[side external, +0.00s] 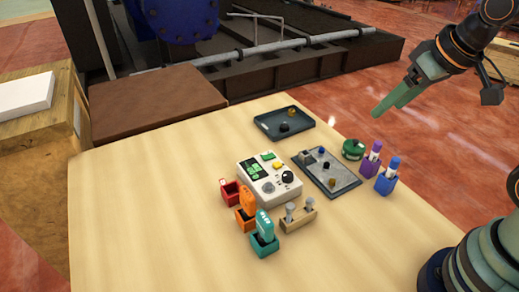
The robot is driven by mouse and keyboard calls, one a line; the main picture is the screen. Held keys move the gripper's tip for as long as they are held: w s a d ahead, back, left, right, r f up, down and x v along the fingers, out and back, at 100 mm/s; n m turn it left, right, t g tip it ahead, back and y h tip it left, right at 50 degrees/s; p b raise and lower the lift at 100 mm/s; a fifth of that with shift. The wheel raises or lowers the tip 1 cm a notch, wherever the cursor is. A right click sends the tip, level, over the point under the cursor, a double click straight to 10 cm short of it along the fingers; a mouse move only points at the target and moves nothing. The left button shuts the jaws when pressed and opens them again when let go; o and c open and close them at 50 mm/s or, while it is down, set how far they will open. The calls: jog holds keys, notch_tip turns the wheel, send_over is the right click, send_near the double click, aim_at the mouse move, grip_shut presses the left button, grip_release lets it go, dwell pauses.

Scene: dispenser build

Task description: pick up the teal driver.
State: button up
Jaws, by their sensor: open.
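The teal driver (264,224) stands upright in a teal holder (265,246) near the front middle of the table. Its lower part is hidden inside the holder. My gripper (386,109) is open and empty at the upper right. Its green fingers point down and to the left. It is well apart from the teal driver, in the air toward the table's right side.
An orange driver (247,201) in its holder and a red holder (230,192) stand just behind the teal one. A wooden block (298,220) with grey pegs is close on the right. A white device (268,183) stands behind. The table's left is clear.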

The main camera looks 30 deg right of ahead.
jog(key=w+a+f+n+g+y, duration=0.1)
jog(key=w+a+n+g, duration=0.1)
jog(key=a+n, duration=0.35)
jog(key=w+a+f+n+g, duration=0.1)
jog(key=w+a+n, duration=0.1)
jog(key=a+n, duration=0.35)
jog(key=n+g+h, duration=0.1)
jog(key=n+g, duration=0.2)
jog(key=n, duration=0.4)
send_over(266, 216)
notch_tip(266, 216, down, 7)
jog(key=shift+d+r, duration=0.1)
jog(key=shift+r, duration=0.05)
jog(key=shift+f, duration=0.3)
notch_tip(266, 216, down, 6)
jog(key=shift+f, duration=0.2)
jog(key=shift+s+a+f, duration=0.1)
jog(key=shift+a+f, duration=0.05)
jog(key=shift+f, duration=1.2)
jog(key=shift+a+f, duration=0.1)
jog(key=shift+f, duration=1.2)
grip_shut()
